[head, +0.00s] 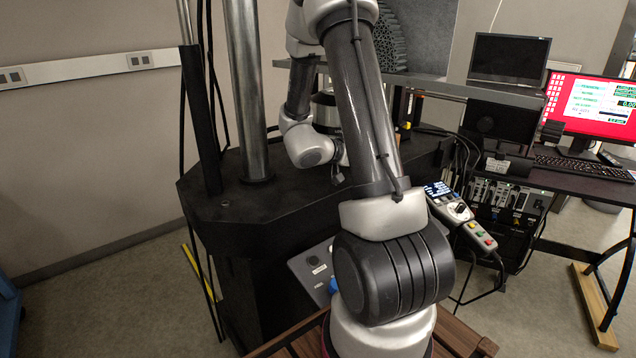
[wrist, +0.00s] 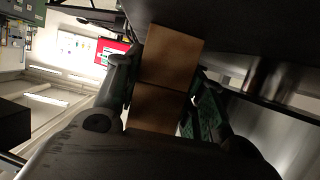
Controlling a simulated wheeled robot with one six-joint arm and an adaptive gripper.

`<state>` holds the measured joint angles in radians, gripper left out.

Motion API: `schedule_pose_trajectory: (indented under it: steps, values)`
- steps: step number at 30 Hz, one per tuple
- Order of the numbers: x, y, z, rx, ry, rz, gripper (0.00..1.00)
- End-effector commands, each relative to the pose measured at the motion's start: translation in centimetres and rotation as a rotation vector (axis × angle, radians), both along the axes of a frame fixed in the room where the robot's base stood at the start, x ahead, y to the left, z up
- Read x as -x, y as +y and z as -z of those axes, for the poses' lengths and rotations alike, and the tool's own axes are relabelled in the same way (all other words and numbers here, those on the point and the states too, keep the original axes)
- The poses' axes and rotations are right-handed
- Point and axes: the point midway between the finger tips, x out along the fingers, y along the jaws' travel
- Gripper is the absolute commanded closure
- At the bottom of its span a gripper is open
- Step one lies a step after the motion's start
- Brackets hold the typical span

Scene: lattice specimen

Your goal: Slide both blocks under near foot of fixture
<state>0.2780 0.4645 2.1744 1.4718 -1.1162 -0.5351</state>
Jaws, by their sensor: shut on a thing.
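In the wrist view, two brown blocks show end to end, a farther block (wrist: 171,54) and a nearer block (wrist: 156,108), touching along one edge. My gripper (wrist: 162,92) has one finger on each side of them and is shut on the blocks. The farther block reaches up against or beside a large dark surface at the top. I cannot tell whether this is the near foot of the fixture or how far the block is beneath it. In the head view the blocks are hidden, and my gripper is mostly hidden behind my own arm.
The black machine base (head: 280,205) carries a steel column (head: 243,80). A grey plate (head: 430,86) lies above my wrist's right side. Cables and a handheld controller (head: 452,205) sit close to the right. A desk with a red monitor (head: 592,105) stands farther right.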

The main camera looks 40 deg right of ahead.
Motion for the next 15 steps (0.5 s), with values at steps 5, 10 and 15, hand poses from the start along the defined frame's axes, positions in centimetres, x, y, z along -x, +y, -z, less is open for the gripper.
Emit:
schedule_pose_trajectory:
  steps: [5,10,15]
  values:
    - [0.05,-0.61,0.02,0.0,0.001,0.002,0.73]
    - [0.04,-0.63,0.02,0.0,0.0,0.001,0.73]
    - [0.03,-0.81,0.02,0.0,0.0,0.001,0.73]
